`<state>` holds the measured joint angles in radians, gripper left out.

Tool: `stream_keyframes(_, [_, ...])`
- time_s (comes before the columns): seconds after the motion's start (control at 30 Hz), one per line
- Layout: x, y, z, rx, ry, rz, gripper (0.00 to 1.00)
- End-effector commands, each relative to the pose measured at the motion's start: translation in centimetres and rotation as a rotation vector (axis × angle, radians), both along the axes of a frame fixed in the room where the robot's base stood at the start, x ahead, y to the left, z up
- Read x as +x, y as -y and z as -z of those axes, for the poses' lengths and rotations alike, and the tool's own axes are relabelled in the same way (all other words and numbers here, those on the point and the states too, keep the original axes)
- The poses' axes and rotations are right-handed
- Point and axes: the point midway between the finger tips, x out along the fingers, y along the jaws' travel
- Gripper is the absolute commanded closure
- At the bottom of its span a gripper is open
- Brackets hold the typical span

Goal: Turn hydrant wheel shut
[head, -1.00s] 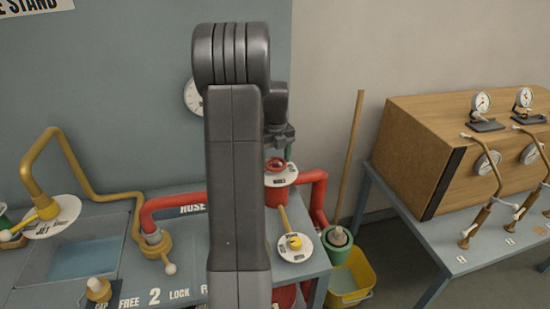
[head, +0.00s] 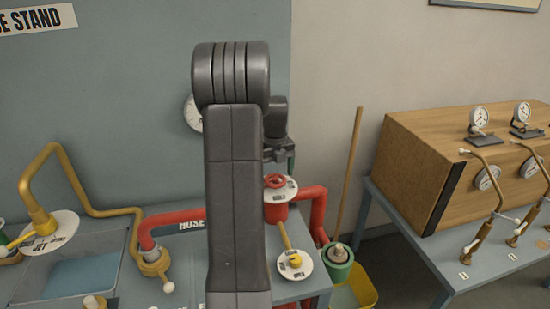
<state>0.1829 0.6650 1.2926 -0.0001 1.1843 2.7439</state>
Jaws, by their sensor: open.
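The red hydrant wheel (head: 277,181) sits on top of the red hydrant (head: 276,212), over a round white label plate (head: 286,193). My gripper (head: 281,158) is open and shows just above the wheel in the picture, partly hidden behind my own arm. The gap between gripper and wheel is hard to judge, and I see nothing held. The wheel's left edge is close to my arm's outline.
Red hose pipes (head: 316,205) run on both sides of the hydrant. A yellow lever (head: 285,236) on a white dial stands in front. A wooden gauge box (head: 420,165) is farther right.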

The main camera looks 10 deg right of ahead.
Motion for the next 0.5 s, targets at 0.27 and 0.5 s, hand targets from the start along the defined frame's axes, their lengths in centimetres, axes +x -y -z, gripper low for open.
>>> stream_keyframes(0.27, [0.1,0.0,-5.7,-0.001,0.007,0.000,0.14])
stream_keyframes(0.5, [0.0,0.0,-10.6,-0.001,0.004,0.001,0.14])
